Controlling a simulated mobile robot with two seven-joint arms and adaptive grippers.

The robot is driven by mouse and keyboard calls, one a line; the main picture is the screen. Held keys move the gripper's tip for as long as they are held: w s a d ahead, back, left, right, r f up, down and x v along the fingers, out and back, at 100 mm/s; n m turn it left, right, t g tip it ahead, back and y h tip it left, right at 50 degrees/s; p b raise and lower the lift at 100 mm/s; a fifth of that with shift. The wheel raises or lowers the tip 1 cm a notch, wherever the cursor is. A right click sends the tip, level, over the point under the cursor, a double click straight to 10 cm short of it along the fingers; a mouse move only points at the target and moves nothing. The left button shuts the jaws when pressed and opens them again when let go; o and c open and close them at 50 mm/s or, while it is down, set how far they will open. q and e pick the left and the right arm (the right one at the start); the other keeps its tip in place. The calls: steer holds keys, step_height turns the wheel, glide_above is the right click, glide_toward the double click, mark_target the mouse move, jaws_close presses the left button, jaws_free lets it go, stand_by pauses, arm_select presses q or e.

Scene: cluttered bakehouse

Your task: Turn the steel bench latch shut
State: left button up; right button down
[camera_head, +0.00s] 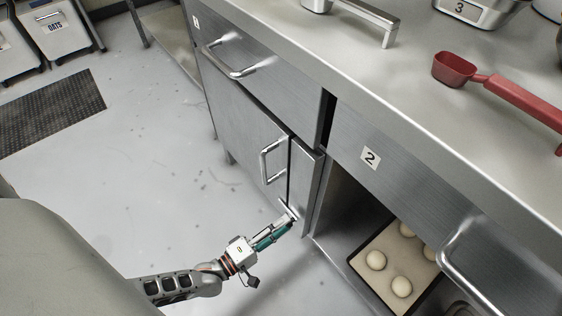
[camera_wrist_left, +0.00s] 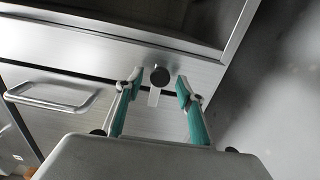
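The latch (camera_wrist_left: 160,76) shows in the left wrist view as a dark round knob with a pale flat lever pointing down the picture, on the steel bench (camera_wrist_left: 110,52). In the head view a small bright part of the latch (camera_head: 290,210) shows low on the bench front, partly hidden by my fingers. My left gripper (camera_head: 285,225) is at the latch there. In the left wrist view the left gripper (camera_wrist_left: 159,84) is open, its two teal-padded fingers apart on either side of the knob and lever. I cannot tell if either finger touches. My right gripper is not in view.
An open bay under drawer 2 holds a tray (camera_head: 367,265) of several dough balls. Bar handles (camera_head: 266,160) stick out from the bench front.

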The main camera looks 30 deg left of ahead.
arm_select(q)
steer(key=v, duration=0.7)
steer(key=shift+s, duration=0.2)
steer(key=shift+r, duration=0.1)
stand_by(0.3)
